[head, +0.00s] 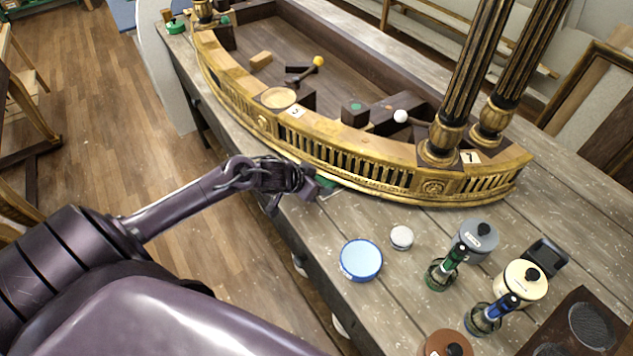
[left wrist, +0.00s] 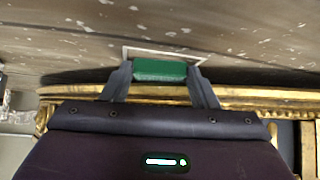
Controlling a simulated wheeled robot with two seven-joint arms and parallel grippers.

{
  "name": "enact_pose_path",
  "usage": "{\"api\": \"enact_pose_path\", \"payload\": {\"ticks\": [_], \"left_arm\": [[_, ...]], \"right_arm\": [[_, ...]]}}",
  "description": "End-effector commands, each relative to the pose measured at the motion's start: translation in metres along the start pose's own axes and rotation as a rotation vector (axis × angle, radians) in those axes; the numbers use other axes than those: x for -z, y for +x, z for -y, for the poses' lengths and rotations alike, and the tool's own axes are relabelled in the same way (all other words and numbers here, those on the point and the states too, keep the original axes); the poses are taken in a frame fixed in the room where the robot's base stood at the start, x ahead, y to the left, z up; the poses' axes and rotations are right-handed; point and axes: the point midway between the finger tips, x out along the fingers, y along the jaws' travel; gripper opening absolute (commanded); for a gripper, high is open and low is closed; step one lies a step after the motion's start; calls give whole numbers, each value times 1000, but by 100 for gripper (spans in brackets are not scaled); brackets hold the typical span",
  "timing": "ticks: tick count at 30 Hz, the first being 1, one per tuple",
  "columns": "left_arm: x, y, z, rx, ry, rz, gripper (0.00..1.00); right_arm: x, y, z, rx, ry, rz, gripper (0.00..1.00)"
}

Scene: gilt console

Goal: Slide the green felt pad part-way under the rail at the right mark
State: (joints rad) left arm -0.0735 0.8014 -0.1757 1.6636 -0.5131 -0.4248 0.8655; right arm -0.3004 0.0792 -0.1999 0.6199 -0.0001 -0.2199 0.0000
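The green felt pad (head: 326,182) is at the front foot of the curved gilt rail (head: 345,171) on the grey plank table. My left gripper (head: 312,188) reaches it from the left, low over the table. In the left wrist view the pad (left wrist: 160,70) sits between the two fingers (left wrist: 160,80), which touch its sides. A pale outlined mark (left wrist: 128,51) on the table shows around it there, close to the rail (left wrist: 85,89). How far the pad lies under the rail is hidden. My right gripper is not in view.
Right of the gripper stand a blue-lidded tin (head: 361,260), a small white-lidded tin (head: 402,237), a grey pot (head: 478,240), a green bottle (head: 440,272), a cream pot (head: 525,281) and a blue bottle (head: 488,317).

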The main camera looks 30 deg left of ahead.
Motion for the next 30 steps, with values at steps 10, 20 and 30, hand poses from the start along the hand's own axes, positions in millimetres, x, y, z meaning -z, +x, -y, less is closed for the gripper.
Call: {"api": "enact_pose_path", "payload": {"ticks": [10,20,30], "left_arm": [[0,0,0,0,0,0,79],[-1,-14,1,1,2,2,79],[-1,-64,0,1,2,2,79]], "right_arm": [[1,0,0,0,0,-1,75],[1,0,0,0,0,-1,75],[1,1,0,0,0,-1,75]]}}
